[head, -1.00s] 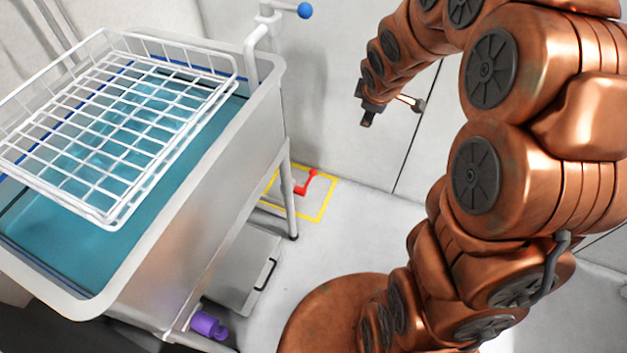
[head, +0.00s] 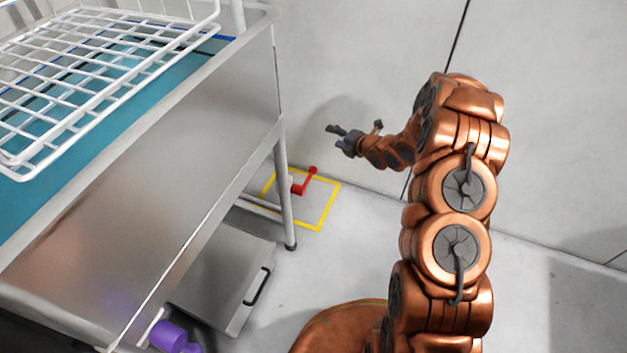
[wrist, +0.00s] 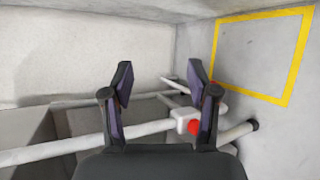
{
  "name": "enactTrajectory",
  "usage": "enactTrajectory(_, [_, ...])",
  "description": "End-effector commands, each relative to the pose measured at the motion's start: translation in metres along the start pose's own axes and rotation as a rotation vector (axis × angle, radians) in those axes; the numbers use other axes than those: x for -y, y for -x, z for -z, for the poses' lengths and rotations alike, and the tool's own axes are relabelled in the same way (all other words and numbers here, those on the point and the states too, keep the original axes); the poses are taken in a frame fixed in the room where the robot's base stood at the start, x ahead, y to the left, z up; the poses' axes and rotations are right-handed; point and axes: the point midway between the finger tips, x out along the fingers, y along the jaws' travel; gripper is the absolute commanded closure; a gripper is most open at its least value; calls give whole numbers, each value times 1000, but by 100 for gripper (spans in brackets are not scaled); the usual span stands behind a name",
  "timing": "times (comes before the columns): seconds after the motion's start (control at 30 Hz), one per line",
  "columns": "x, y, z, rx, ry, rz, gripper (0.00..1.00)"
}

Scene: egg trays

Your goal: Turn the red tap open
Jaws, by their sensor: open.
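The red tap (head: 300,187) is a small crank-shaped handle with a round knob, low by the sink stand's rear leg, above a yellow floor square (head: 330,208). My gripper (head: 334,137) is open and empty, above and a little to the right of the tap in the head view. In the wrist view my gripper (wrist: 161,88) has its two dark fingers spread apart. The tap's red part (wrist: 193,127) shows beside a white pipe fitting (wrist: 182,115), close to the right finger, which hides part of it. I cannot tell whether the finger touches it.
The metal sink (head: 170,150) with a white wire basket (head: 70,75) fills the left side. Its leg (head: 284,200) stands close to the tap. A grey box (head: 225,285) with a black handle and a purple object (head: 168,337) are below. Floor to the right is clear.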

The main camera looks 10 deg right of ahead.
Motion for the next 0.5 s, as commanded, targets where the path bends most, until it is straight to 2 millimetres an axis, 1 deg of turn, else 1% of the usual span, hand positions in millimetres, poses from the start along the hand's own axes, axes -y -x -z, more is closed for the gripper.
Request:
enactTrajectory(0.03, [29,-12,12,-12,30,-39,41])
enactTrajectory(0.2, [72,-28,41,-32,160,-196,41])
enactTrajectory(0.3, [96,-33,58,-32,222,-283,41])
enactTrajectory(0.4, [114,-33,74,-27,268,-357,41])
enactTrajectory(0.5, [124,-31,84,-16,303,-415,41])
